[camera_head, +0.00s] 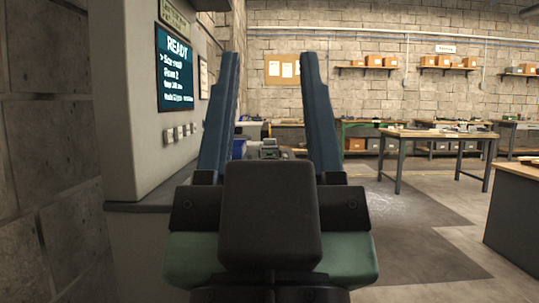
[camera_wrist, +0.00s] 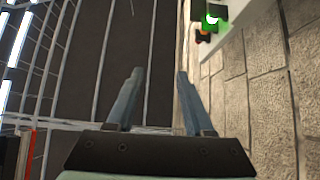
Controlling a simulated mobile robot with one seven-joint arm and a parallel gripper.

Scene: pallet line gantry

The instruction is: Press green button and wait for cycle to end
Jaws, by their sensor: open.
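My gripper (camera_head: 268,58) is open and empty, its two blue fingers pointing up and apart in the head view. It also shows open in the wrist view (camera_wrist: 160,72). A pale machine cabinet (camera_head: 130,100) stands to the left of my gripper. Its dark teal screen (camera_head: 175,68) reads READY at the top, with smaller lines below. A row of small grey controls (camera_head: 180,132) sits under the screen; I cannot make out a green button among them. A lit green lamp (camera_wrist: 212,20) shows at the top of the wrist view, apart from my fingers.
A grey ledge (camera_head: 150,207) juts from the cabinet close to my gripper's left side. A wooden-topped workbench (camera_head: 435,134) stands back right, and another bench (camera_head: 520,171) at the right edge. Floor (camera_head: 420,220) between them is clear. Shelves with boxes (camera_head: 373,61) hang on the far wall.

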